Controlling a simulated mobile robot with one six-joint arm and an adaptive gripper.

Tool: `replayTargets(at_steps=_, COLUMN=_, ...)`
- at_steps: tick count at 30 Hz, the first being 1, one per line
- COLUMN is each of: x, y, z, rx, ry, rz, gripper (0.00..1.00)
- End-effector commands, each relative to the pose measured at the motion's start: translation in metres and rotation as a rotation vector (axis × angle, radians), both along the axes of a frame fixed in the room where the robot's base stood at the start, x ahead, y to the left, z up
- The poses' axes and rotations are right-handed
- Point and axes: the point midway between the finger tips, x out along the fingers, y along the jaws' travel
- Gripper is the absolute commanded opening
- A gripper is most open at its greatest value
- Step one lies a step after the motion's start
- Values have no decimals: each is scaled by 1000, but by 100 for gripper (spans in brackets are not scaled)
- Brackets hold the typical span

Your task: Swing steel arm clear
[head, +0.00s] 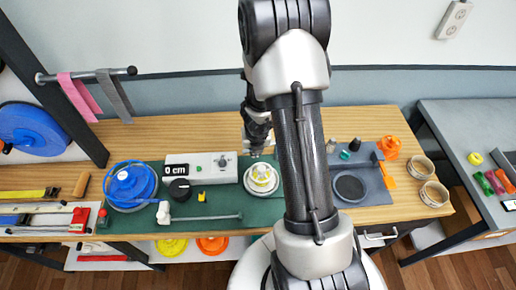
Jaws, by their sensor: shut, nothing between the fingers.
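A thin grey metal arm (208,218) lies level along the front of the green mat (225,205). Its left end is at a small white piece (163,213) and its right end has a small knob. My gripper (257,151) is dark and points down, behind and above a white and yellow round spool (261,180). The fingers look closed and empty, apart from the metal arm. My own arm hides part of the bench to the right of the spool.
A grey box with dial (213,167), a "0 cm" display (177,170) and a blue reel (130,186) stand on the mat. Pink (79,95) and grey straps (115,95) hang from a wall bar (87,75). A grey tray (356,175) sits right of my arm.

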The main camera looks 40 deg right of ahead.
Motion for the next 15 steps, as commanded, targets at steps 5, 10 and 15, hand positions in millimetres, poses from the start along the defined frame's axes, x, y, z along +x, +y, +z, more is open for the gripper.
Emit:
replayTargets(at_steps=5, x=9, y=1, z=2, rx=2, ry=1, rz=-75, gripper=0)
replayTargets(at_steps=10, x=18, y=1, z=3, rx=1, ry=3, rz=-162, gripper=0)
replayTargets(at_steps=15, x=28, y=0, z=3, rx=1, ry=0, rz=-243, gripper=0)
